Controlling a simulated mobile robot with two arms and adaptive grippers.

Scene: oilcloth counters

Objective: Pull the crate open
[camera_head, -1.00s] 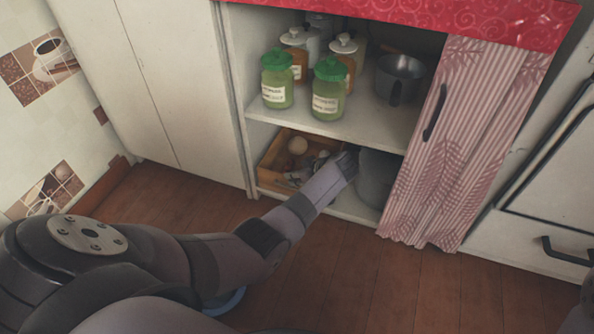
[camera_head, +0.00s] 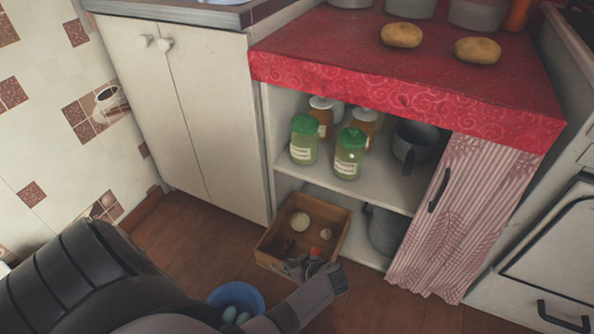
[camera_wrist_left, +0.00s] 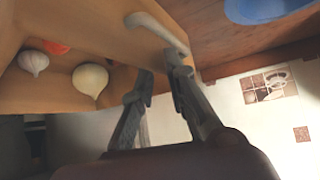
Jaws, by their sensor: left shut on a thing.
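The wooden crate (camera_head: 270,232) juts out from the lower shelf of the cabinet, over the floor. Onions, a small red item and other small things lie inside it. My left gripper (camera_head: 306,268) is at the crate's front side and shut on its handle. In the left wrist view, the pale crate handle (camera_wrist_left: 160,32) shows beside the fingers of my left gripper (camera_wrist_left: 158,75), with the crate wall (camera_wrist_left: 125,25) behind it. The gripper hides part of the crate's front in the head view. My right gripper is not in view.
A blue bowl (camera_head: 237,296) with pale items stands on the floor in front of the crate. Green-lidded jars (camera_head: 349,155) and a pot (camera_head: 412,142) stand on the shelf above. A striped curtain (camera_head: 462,215) hangs to the right; a grey pot (camera_head: 385,230) stands beside the crate.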

